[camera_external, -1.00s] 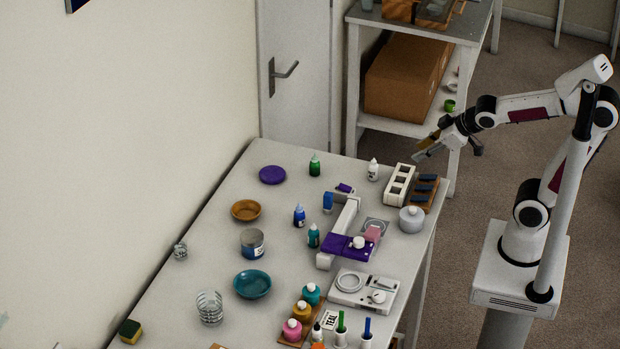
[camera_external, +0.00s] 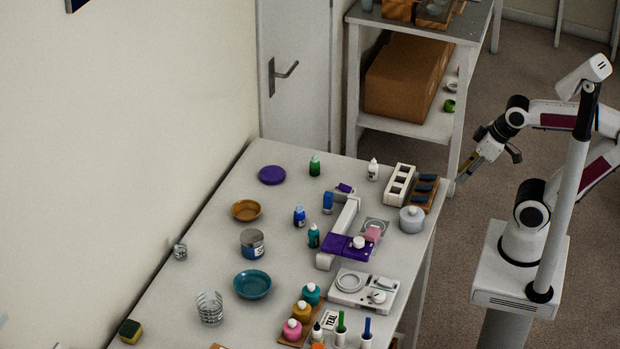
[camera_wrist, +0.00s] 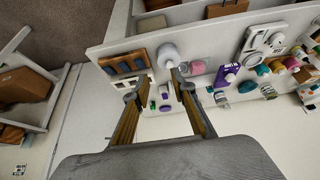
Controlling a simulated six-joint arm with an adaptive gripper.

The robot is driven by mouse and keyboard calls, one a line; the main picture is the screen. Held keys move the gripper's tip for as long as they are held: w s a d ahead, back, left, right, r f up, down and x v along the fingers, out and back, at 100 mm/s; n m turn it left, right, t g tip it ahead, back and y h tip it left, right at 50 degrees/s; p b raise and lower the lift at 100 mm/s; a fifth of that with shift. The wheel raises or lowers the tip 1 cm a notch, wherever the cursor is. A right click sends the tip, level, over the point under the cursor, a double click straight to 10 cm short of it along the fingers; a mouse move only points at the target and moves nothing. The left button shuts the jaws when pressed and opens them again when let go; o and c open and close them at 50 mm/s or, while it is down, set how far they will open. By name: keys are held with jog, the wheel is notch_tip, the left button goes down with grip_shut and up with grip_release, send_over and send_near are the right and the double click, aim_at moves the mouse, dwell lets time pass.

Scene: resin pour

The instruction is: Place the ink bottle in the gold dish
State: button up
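The gold dish (camera_external: 246,210) is a shallow amber bowl on the table's left half, and looks empty. Several small dropper-type bottles stand upright on the table: a blue one (camera_external: 299,217) right of the dish, a teal one (camera_external: 313,238), a green one (camera_external: 314,167) and a white one (camera_external: 373,171). I cannot tell which is the ink bottle. My gripper (camera_external: 463,180) is off the table's right edge, away from the bottles and dish. In the wrist view my gripper (camera_wrist: 156,84) is open, with nothing between its fingers.
A white rack (camera_external: 399,184) and a lidded grey pot (camera_external: 411,220) stand near the table's right edge. A purple-and-white stand (camera_external: 345,245) rises mid-table. A purple dish (camera_external: 272,175) and teal bowl (camera_external: 252,284) flank the gold dish. A shelf (camera_external: 420,125) stands behind.

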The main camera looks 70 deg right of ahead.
jog(key=shift+w, duration=0.1)
jog(key=w+d+r+n+t, duration=0.2)
jog(key=w+t, duration=0.1)
jog(key=w, duration=1.2)
jog(key=w+d+r+n+t, duration=0.2)
jog(key=w+t, duration=0.1)
jog(key=w, duration=1.2)
jog(key=w+a+f+n+y, duration=0.5)
jog(key=w+a+f, duration=0.1)
jog(key=w+a, duration=0.2)
jog(key=s+a+f+n+g+y, duration=0.1)
jog(key=a+f+y, duration=0.1)
jog(key=a+f, duration=0.1)
jog(key=s+a+f+n+g+y, duration=0.1)
jog(key=a+f+g+y, duration=0.1)
jog(key=f, duration=0.2)
jog(key=s+a+f+n+g+y, duration=0.1)
jog(key=a+f+g+y, duration=0.1)
jog(key=a+f, duration=0.1)
jog(key=shift+s+a+f+y, duration=0.25)
jog(key=shift+a+f+y, duration=0.1)
jog(key=shift+f+y, duration=0.05)
jog(key=shift+s+a+f+g, duration=0.15)
jog(key=shift+s+f+g, duration=0.05)
jog(key=shift+s+g, duration=0.1)
